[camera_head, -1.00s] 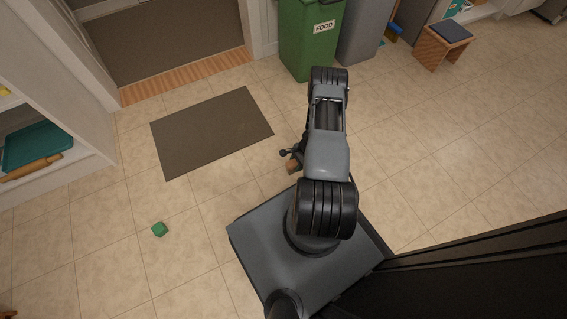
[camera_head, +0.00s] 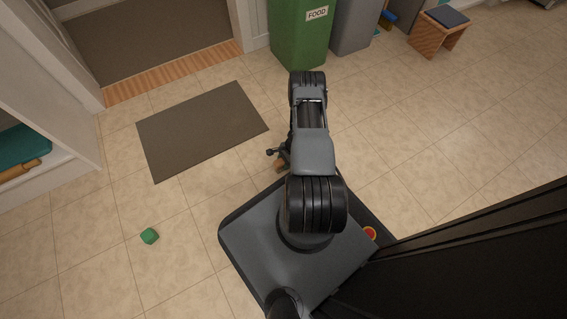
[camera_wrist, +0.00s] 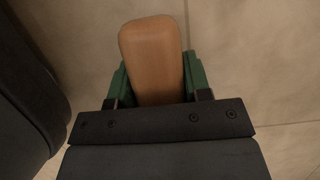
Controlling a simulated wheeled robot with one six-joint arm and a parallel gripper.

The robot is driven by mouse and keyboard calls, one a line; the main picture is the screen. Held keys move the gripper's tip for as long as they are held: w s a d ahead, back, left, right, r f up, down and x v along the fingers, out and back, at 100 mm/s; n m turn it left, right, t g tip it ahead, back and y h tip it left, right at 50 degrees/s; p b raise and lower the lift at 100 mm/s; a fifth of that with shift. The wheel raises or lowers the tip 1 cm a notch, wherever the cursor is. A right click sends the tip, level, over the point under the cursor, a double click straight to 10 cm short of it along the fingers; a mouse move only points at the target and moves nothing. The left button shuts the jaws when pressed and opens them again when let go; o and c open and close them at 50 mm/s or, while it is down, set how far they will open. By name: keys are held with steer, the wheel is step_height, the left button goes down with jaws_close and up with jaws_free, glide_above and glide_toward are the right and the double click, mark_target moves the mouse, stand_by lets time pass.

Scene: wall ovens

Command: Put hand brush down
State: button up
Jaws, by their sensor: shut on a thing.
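The hand brush (camera_wrist: 153,58) shows in the wrist view as a tan wooden piece with a rounded end, between the green fingers of my gripper (camera_wrist: 156,78). My gripper is shut on it. Tiled floor lies behind it. In the head view only a small brownish bit of the brush (camera_head: 281,165) shows beside my arm. Most of my gripper is hidden behind my arm there. I cannot see the brush's bristles.
A grey mat (camera_head: 202,130) lies on the tiles. A small green block (camera_head: 149,236) is on the floor at lower left. A green FOOD bin (camera_head: 300,35), a grey bin (camera_head: 354,25) and a wooden stool (camera_head: 437,32) stand at the back. Open tiles lie to the right.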

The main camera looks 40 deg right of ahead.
steer(key=o, duration=0.9)
